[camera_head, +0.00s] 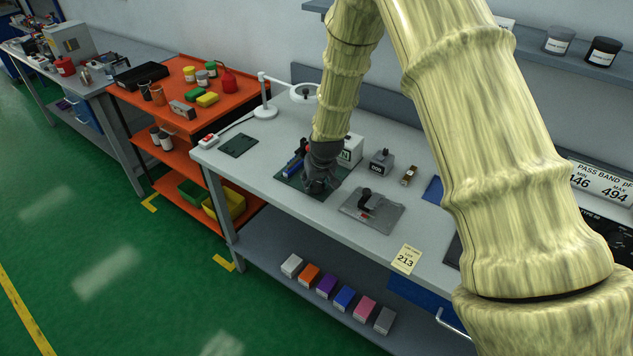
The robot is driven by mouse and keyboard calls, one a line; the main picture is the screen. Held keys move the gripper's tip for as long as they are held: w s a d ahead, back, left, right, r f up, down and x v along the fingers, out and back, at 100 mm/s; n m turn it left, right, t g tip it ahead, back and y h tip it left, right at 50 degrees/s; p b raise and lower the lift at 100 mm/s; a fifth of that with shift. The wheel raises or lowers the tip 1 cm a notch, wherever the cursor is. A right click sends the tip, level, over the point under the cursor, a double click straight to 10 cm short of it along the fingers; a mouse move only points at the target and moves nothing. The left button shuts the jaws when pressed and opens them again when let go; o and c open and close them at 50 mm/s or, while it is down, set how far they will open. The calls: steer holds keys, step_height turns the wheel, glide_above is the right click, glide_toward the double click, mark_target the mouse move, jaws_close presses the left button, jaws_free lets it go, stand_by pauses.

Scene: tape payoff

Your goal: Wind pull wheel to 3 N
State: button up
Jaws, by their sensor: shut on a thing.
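My gripper (318,184) points down over the dark green mat (290,178) on the grey bench. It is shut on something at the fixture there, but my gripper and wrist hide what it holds. The pull wheel cannot be made out behind it. A blue and black part (293,164) of the fixture shows just left of my gripper. A white box with a small dial or display (351,149) stands right behind my gripper; its reading is too small to tell.
A grey plate with a black post (378,210) lies right of my gripper. A grey block marked 001 (381,163) and a small brown part (408,177) stand behind it. A ring lamp (304,91) rises at the back left.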

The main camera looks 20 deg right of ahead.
steer(key=o, duration=1)
steer(key=shift+c, duration=0.2)
steer(key=v, duration=1.2)
steer(key=shift+w, duration=0.1)
